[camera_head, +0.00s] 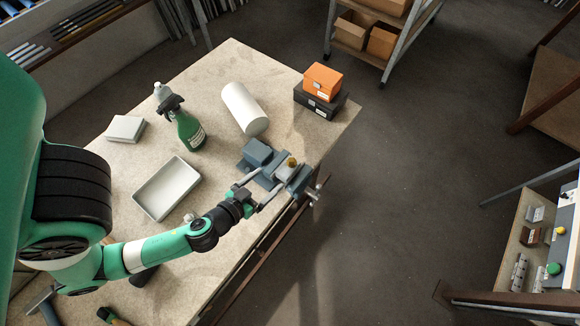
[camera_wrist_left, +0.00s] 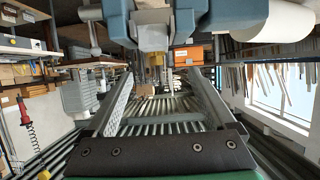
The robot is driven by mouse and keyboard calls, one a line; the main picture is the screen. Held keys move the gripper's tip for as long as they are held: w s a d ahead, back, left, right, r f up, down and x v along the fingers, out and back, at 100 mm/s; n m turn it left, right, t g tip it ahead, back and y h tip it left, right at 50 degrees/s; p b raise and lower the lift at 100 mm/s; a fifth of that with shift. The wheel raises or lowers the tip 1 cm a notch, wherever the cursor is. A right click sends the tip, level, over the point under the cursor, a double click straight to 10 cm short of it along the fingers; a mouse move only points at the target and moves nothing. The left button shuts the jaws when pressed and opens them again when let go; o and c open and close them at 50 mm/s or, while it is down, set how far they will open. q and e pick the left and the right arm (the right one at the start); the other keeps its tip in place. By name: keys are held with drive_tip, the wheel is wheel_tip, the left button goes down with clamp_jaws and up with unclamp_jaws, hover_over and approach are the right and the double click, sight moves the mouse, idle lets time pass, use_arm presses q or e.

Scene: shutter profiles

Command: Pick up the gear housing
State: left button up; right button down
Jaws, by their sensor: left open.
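The gear housing (camera_head: 286,171) appears to be the small light grey block with a brass knob, sitting between the jaws of a blue-grey vise (camera_head: 256,152) at the table's right edge. In the left wrist view the housing (camera_wrist_left: 153,17) shows at the top centre between the vise jaws, its brass part pointing down in the picture. My left gripper (camera_head: 270,180) is open, its two fingers reaching toward the vise from the near side. In the left wrist view the space between the fingertips (camera_wrist_left: 160,76) is empty, and the housing lies beyond them. My right gripper is not in view.
On the table (camera_head: 232,67) are a white cylinder (camera_head: 243,108), a green spray bottle (camera_head: 189,130), a white tray (camera_head: 167,188), a white box (camera_head: 125,128) and an orange box (camera_head: 322,81) on a black case (camera_head: 319,102). The vise handle (camera_head: 316,190) sticks out past the edge.

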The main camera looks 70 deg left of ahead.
sight(289, 165)
use_arm(q)
drive_tip(key=p+x, duration=0.2)
drive_tip(key=x, duration=0.3)
drive_tip(key=shift+w+a+r+p, duration=0.15)
drive_tip(key=shift+w+r+p, duration=0.1)
drive_tip(key=shift+p, duration=0.15)
drive_tip(key=shift+w+a+f, duration=0.2)
drive_tip(key=shift+w+f, duration=0.2)
drive_tip(key=shift+f, duration=0.05)
drive_tip(key=x, duration=0.5)
drive_tip(key=shift+w+d+p, duration=0.15)
drive_tip(key=shift+d+p, duration=0.05)
drive_tip(key=shift+p, duration=0.1)
drive_tip(key=shift+f, duration=0.1)
clamp_jaws()
